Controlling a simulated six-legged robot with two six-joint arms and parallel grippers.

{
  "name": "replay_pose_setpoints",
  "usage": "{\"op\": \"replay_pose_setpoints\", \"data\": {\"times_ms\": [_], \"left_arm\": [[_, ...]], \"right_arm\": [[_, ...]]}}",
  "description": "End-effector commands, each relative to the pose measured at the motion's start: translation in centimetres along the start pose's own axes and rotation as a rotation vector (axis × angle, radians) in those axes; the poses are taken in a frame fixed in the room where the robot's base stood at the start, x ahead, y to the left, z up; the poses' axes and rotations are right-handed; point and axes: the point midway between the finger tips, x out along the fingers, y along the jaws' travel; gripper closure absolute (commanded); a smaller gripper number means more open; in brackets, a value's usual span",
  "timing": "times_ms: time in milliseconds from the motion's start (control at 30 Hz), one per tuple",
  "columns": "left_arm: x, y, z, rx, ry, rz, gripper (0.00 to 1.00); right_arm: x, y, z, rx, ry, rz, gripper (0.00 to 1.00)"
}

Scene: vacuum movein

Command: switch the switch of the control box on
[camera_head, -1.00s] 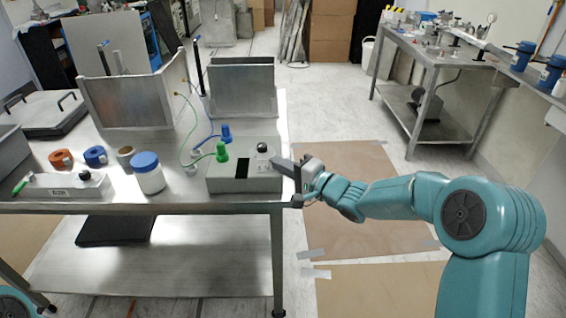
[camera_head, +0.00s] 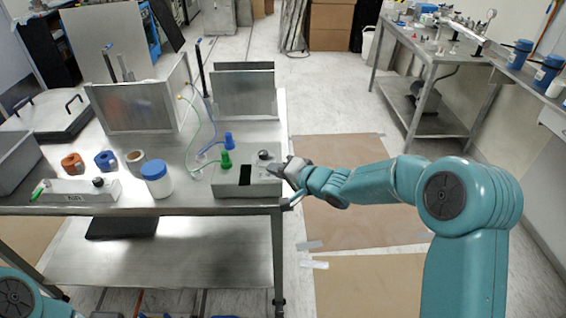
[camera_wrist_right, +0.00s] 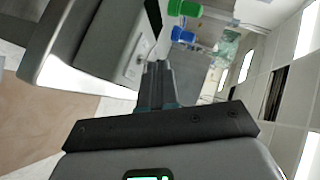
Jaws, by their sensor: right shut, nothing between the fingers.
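The control box (camera_head: 230,188) is a grey box with a black window at the table's front right corner. A dark round knob (camera_head: 263,155) stands on its top, and green (camera_head: 225,160) and blue (camera_head: 229,140) plugs rise at its back. My right gripper (camera_head: 271,168) is shut and empty, its tip at the box's top right side, just in front of the knob. In the right wrist view the shut fingers (camera_wrist_right: 157,75) point at the box's panel (camera_wrist_right: 120,50), where a small fitting (camera_wrist_right: 140,58) shows near the tips. I cannot tell whether they touch, or the switch's position.
On the table (camera_head: 110,208) stand a white jar with blue lid (camera_head: 157,180), tape rolls, a second long box (camera_head: 75,192) and metal screens (camera_head: 135,107). Another workbench (camera_head: 440,55) stands at the back right.

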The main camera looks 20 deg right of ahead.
Motion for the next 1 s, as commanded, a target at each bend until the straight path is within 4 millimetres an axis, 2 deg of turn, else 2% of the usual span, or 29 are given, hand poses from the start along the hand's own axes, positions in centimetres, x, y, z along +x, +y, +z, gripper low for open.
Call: {"op": "replay_pose_setpoints", "data": {"times_ms": [33, 267, 567, 1000], "left_arm": [[-1.0, 0.4, 0.0, 0.000, 0.000, 0.000, 0.57], [-1.7, 0.6, 0.0, 0.000, 0.000, 0.000, 0.57], [-1.6, 0.6, 0.1, 0.000, 0.000, 0.000, 0.57], [-3.5, 1.3, 0.1, 0.000, 0.000, 0.000, 0.57]], "right_arm": [[-0.1, -0.8, 0.0, -0.027, -0.002, 0.029, 1.00], [0.4, -0.9, 0.4, -0.151, -0.002, 0.165, 1.00], [0.3, -0.7, 0.3, -0.143, 0.000, 0.159, 1.00], [-0.2, -2.1, -0.2, -0.142, 0.000, 0.159, 1.00]]}}
